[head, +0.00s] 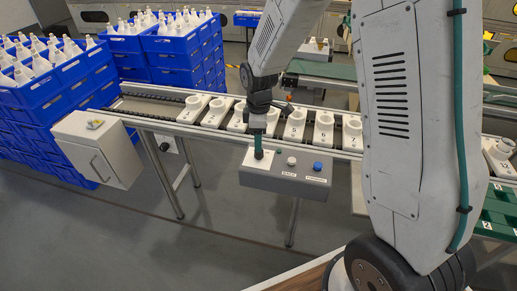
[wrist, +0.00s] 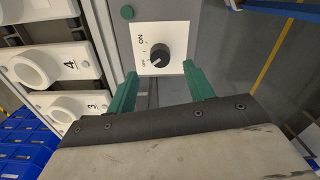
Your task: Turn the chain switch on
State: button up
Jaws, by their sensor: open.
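The chain switch is a black rotary knob (wrist: 151,57) on a white plate (wrist: 172,40) marked ON and OFF in the wrist view. A pale mark shows on the knob's lower-left part, on the side of the OFF lettering; its exact angle is hard to read. My gripper (wrist: 158,78) is open, its two green fingers left and right below the knob in the picture, with nothing between them. In the head view my gripper (head: 258,150) points down over the left end of the grey control box (head: 285,186). It hides the knob there.
The control box also bears a white button (head: 292,161) and a blue button (head: 317,166). Behind it runs a chain conveyor (head: 150,104) with several white numbered sockets (head: 294,124). A pale cabinet (head: 98,148) hangs at left.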

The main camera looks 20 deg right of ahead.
aim_at(259, 153)
notch_tip(259, 153, down, 5)
jog(key=shift+f, duration=0.2)
jog(key=c, duration=1)
